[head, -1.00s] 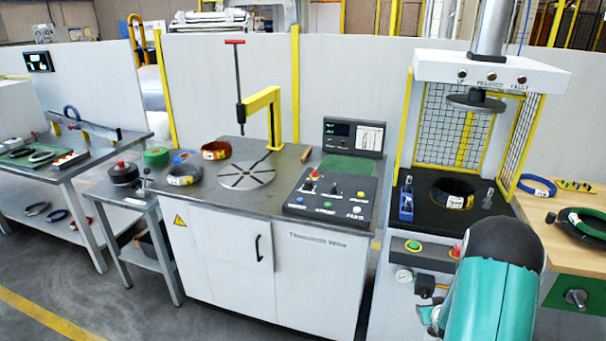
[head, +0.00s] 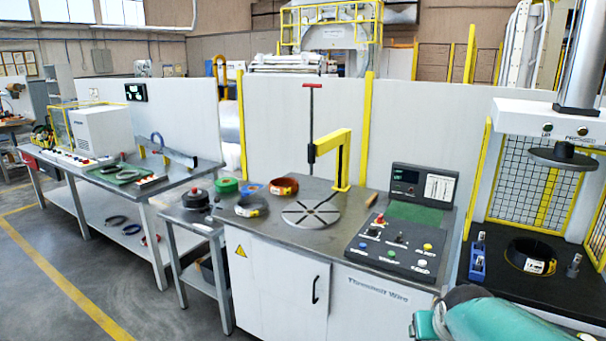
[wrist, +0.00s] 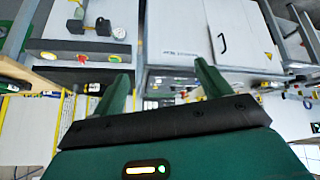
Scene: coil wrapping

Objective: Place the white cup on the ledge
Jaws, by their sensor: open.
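I see no white cup in either view, and nothing that I can single out as the ledge. My gripper (wrist: 164,70) shows in the wrist view with its two green fingers spread apart and nothing between them. In the wrist view it points toward the white cabinet (wrist: 190,35) of the wire machine. In the head view only a teal part of my arm shows at the lower right; the fingers are out of frame there.
The wrapping machine's grey top (head: 270,232) carries a round slotted plate (head: 312,213), coils and a control panel (head: 397,241). A press (head: 548,105) with a black coil (head: 530,256) stands right. Steel tables (head: 125,181) line the left. The floor at lower left is clear.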

